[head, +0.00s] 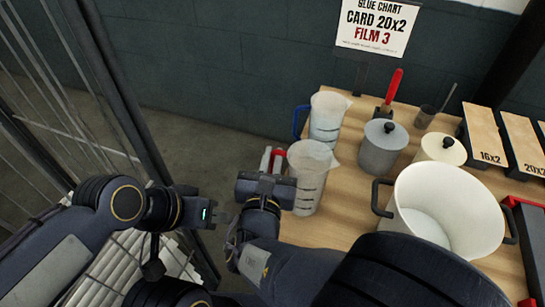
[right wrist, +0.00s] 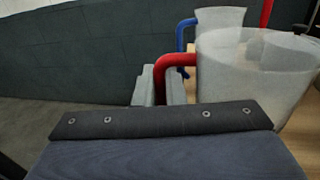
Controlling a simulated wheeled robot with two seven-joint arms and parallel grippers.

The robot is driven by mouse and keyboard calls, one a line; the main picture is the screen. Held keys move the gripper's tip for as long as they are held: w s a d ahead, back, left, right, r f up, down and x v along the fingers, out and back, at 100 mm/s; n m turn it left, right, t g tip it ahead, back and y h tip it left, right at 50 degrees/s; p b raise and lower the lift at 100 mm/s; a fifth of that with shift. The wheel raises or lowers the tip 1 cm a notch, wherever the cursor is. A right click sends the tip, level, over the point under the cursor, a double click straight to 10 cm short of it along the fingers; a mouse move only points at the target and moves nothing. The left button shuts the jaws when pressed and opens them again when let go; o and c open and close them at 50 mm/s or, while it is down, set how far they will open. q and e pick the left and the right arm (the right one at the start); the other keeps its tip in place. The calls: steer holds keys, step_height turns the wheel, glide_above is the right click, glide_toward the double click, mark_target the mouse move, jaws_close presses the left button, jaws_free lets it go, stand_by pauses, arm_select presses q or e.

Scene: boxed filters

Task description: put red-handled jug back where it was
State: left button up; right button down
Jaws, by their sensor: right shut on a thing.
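The red-handled jug (head: 309,180) is a cloudy clear measuring jug with dark marks, upright at the table's left edge in the head view. I cannot tell whether its base touches the table. My right gripper (head: 272,158) is shut on its red handle (right wrist: 176,60), on the jug's left side. The jug's body (right wrist: 255,75) fills the right of the right wrist view. My left gripper (head: 217,222) is away from the table, low and left of the jug; its fingers are too small to read. A similar blue-handled jug (head: 327,118) stands just behind the red-handled one.
On the wooden table (head: 345,212) stand a grey lidded pot (head: 381,150), a cream lidded pot (head: 440,150) and a large white pot (head: 445,200). A red-handled tool (head: 393,88) stands behind. A metal cage (head: 60,110) is on the left. A sign (head: 377,25) hangs above.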

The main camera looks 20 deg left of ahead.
steer(key=shift+f, duration=0.15)
steer(key=c, duration=2)
jaws_free()
steer(key=shift+f, duration=0.1)
steer(key=o, duration=0.5)
steer(key=shift+r, duration=0.35)
steer(key=s+d, duration=0.2)
steer(key=s, duration=1)
steer(key=shift+b, duration=0.45)
steer(key=shift+w+f, duration=0.1)
